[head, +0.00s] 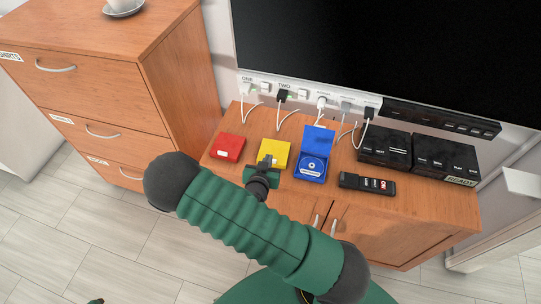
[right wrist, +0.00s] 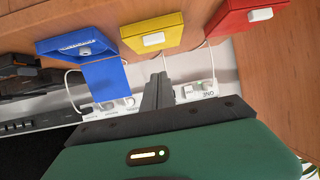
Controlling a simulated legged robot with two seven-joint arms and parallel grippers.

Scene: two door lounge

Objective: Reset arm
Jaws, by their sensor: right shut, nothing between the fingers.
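My right gripper (head: 266,162) is above the front edge of the wooden cabinet, close to the yellow box (head: 274,152). Its fingers are together and empty; in the right wrist view the closed fingers (right wrist: 157,92) point toward the boxes. I cannot tell whether it touches the yellow box. My green right arm crosses the lower middle of the head view and hides part of the cabinet front. My left gripper does not show.
On the cabinet top (head: 224,172) are a red box (head: 228,147), an open blue box (head: 310,168) with a disc, a dark remote (head: 367,184) and two black devices (head: 384,149) (head: 446,156). Plugs and cables line the wall under the TV (head: 390,50). A drawer unit (head: 100,75) stands left.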

